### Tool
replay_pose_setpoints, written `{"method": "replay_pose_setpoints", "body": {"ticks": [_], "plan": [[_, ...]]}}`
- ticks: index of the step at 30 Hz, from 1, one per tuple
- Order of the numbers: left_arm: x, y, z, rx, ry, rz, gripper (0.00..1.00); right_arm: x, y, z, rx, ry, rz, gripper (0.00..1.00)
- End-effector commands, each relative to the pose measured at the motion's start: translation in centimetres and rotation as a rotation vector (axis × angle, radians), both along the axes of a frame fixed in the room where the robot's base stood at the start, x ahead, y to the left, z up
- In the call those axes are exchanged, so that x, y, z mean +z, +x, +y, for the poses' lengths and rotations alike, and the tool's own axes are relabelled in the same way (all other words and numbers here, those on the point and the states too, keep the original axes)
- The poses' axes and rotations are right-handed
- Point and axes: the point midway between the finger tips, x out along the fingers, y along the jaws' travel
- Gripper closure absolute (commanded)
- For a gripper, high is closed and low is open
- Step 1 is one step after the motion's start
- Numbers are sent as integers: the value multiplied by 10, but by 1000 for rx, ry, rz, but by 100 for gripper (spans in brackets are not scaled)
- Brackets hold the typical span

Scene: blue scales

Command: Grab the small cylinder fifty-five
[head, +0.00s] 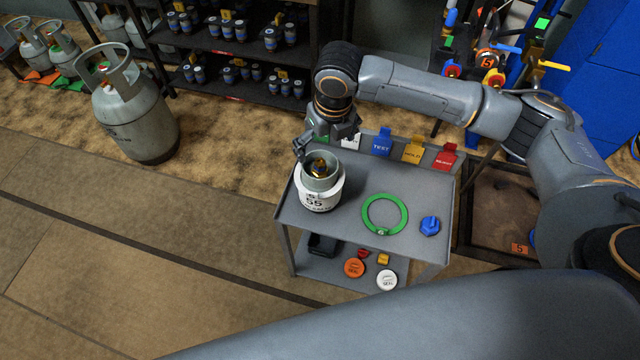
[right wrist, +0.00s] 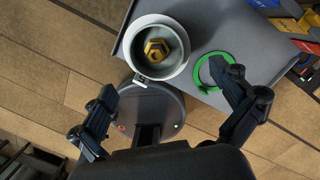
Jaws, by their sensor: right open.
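The small cylinder fifty-five (head: 314,203) stands upright on the left part of the top of a grey cart (head: 345,222). It is white with a dark "55" on its side, a grey collar and a brass valve inside. It also shows in the right wrist view (right wrist: 172,66), seen from above, beyond the fingertips. My right gripper (head: 328,142) is open and empty, close above the cylinder's far rim in the head view. Its fingers also show spread apart in the right wrist view (right wrist: 170,100). Contact with the cylinder cannot be made out. My left gripper is not in view.
A green ring (head: 402,219) and a blue knob (head: 430,226) lie right of the cylinder. Blue, yellow and red tags (head: 413,150) stand along the cart's back edge. Caps (head: 386,280) lie on its lower shelf. A large gas cylinder (head: 135,120) stands on the floor at left.

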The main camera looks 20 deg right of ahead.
Motion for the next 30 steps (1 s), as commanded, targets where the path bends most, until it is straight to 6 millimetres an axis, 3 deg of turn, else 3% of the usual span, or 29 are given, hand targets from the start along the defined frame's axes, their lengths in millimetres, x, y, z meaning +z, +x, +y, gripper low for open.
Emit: {"method": "replay_pose_setpoints", "body": {"ticks": [3,11,19,30], "plan": [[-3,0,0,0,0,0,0,-23,3,1,0,1,2,0],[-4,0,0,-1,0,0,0,-44,6,3,0,1,-1,0],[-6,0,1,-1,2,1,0,-82,10,9,-1,0,-1,0],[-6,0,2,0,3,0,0,-91,12,9,0,2,-3,2]]}}
